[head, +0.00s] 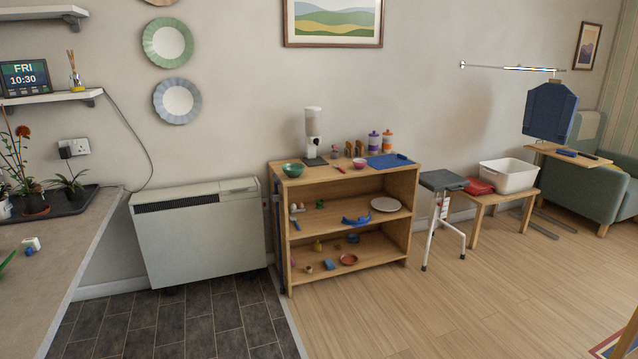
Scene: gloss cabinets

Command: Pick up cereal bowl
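A green bowl (293,169), likely the cereal bowl, sits upright on the left end of the top of a low wooden shelf unit (350,182). A white dispenser with a clear container (313,127) stands just behind it to the right. A small pink bowl (360,163) stands further right on the same top. A reddish dish (348,259) lies on the bottom shelf. Neither of my grippers shows in the head view.
A cream heater (200,230) stands left of the shelf unit. A grey counter (50,270) runs along the left edge. A stool (442,182) and a bench with a white tub (508,176) stand to the right. The wooden floor (440,300) before the unit is clear.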

